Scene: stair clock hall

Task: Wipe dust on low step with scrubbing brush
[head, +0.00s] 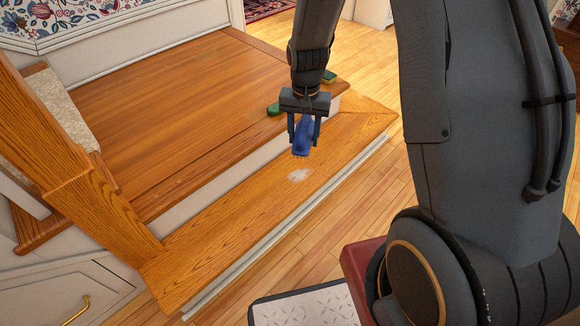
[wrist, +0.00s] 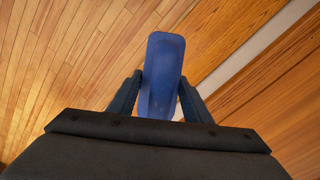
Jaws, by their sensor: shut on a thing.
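My gripper (head: 304,130) is shut on a blue scrubbing brush (head: 302,140), held above the low step (head: 215,225). In the wrist view the blue brush (wrist: 161,75) sticks out between the two fingers. A pale patch of dust (head: 299,174) lies on the low step, a little below and in front of the brush in the head view. The brush appears apart from the step, but the exact gap is hard to tell.
The higher wooden landing (head: 150,110) lies behind the low step. A green object (head: 274,109) sits near its edge, with another green item (head: 329,76) farther back. A wooden post (head: 75,165) rises at the left. Plank floor (head: 365,185) is clear right of the step.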

